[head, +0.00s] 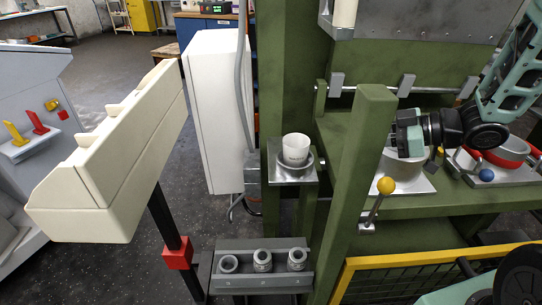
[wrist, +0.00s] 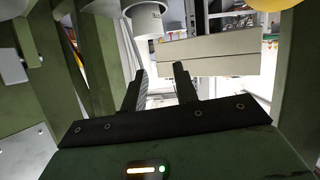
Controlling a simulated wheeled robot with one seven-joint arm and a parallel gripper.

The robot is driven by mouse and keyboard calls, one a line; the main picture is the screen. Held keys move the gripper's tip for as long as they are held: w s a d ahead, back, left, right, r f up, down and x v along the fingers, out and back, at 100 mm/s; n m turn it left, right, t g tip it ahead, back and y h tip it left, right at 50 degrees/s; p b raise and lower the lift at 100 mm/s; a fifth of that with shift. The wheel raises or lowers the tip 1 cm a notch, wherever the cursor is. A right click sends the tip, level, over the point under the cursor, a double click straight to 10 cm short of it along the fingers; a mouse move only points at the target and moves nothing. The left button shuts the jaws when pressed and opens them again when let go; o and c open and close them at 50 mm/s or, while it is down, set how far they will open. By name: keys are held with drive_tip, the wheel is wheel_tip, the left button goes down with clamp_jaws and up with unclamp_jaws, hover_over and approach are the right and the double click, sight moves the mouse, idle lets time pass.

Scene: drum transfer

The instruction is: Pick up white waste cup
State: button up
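The white waste cup (head: 296,149) stands upright in a metal holder (head: 291,172) on a small green stand, left of the thick green post. My gripper (head: 394,135) is to the right of the cup, at about its height and well apart from it. The post partly hides the gripper's front end in the head view. In the wrist view the two dark fingers (wrist: 160,72) are spread with nothing between them. A white cylinder that looks like the cup (wrist: 147,21) shows at the top of the wrist view, beyond the fingertips and seemingly upside down.
The green post (head: 371,150) stands between my gripper and the cup in the head view. A yellow ball knob (head: 386,185) is beside the post. A beige tray (head: 120,150) is at the left. A grey rack (head: 238,282) with 3 jars is below the cup.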

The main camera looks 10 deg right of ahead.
sight(295, 154)
drive_tip(key=x, duration=1.7)
drive_tip(key=shift+a+f+p, duration=0.25)
drive_tip(key=shift+a+p, duration=0.05)
drive_tip(key=shift+a, duration=0.1)
clamp_jaws()
